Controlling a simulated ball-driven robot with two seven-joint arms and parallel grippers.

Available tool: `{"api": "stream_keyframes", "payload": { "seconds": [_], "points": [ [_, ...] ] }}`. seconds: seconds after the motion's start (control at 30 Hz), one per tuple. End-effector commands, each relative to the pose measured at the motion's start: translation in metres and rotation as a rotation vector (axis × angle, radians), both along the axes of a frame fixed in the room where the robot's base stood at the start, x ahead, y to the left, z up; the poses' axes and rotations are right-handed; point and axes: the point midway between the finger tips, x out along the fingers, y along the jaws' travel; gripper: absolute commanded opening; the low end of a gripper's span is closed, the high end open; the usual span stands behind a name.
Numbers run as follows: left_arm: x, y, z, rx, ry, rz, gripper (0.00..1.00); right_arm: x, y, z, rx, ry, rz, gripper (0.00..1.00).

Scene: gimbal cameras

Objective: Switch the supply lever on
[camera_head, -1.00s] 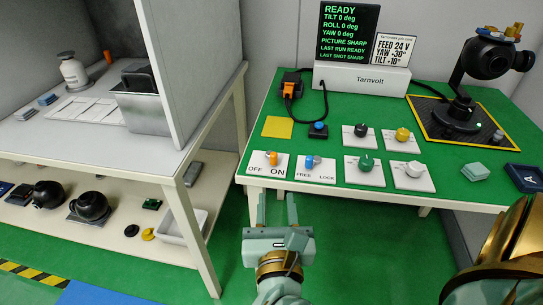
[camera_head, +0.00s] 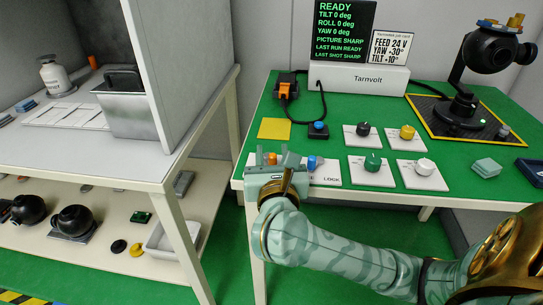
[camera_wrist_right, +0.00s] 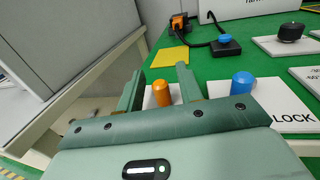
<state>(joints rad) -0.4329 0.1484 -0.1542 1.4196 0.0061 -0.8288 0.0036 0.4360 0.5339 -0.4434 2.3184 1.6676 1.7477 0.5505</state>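The orange supply lever (camera_head: 271,158) is at the front left of the green table. It also shows in the right wrist view (camera_wrist_right: 162,94), upright between my right gripper's two fingers. My right gripper (camera_head: 275,160) is open, with one finger on each side of the lever; I cannot tell whether either touches it. The gripper hides the lever's OFF/ON plate. The blue lever (camera_head: 312,163) of the FREE/LOCK plate (camera_head: 330,173) stands just right of the gripper, also in the right wrist view (camera_wrist_right: 241,84). My left gripper is not in view.
A yellow square (camera_head: 274,128) and a blue button (camera_head: 318,128) lie behind the levers. Several knob plates, such as the green knob's (camera_head: 371,170), stand to the right. The black screen (camera_head: 344,32) reads READY. A shelf bench (camera_head: 140,172) stands left.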

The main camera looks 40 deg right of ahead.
Motion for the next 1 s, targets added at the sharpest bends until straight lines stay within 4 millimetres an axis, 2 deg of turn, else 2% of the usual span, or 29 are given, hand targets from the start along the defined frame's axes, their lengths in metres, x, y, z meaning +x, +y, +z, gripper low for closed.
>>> {"api": "stream_keyframes", "payload": {
  "seconds": [0.13, 0.27, 0.43, 0.57, 0.77, 0.93, 0.97, 1.0],
  "points": [
    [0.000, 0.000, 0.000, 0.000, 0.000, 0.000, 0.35, 0.000, 0.000, 0.000, 0.000, 0.000, 0.000, 0.36],
    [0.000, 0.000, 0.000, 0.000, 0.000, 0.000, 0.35, 0.000, 0.000, 0.000, 0.000, 0.000, 0.000, 0.00],
    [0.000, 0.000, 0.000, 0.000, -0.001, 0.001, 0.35, -0.001, -0.001, 0.000, -0.002, 0.001, 0.010, 0.00],
    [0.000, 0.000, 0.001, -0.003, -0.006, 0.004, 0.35, -0.002, -0.003, 0.001, -0.006, 0.002, 0.089, 0.00],
    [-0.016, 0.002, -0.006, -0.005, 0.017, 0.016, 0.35, -0.002, -0.004, 0.000, 0.001, 0.001, 0.148, 0.00],
    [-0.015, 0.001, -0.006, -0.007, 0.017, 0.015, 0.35, -0.002, -0.004, -0.001, 0.001, 0.001, 0.147, 0.00],
    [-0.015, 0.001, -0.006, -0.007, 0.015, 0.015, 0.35, -0.002, -0.004, -0.001, 0.001, 0.001, 0.147, 0.21],
    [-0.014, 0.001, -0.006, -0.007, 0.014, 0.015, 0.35, -0.002, -0.004, -0.001, 0.001, 0.001, 0.147, 0.33]
  ]
}}
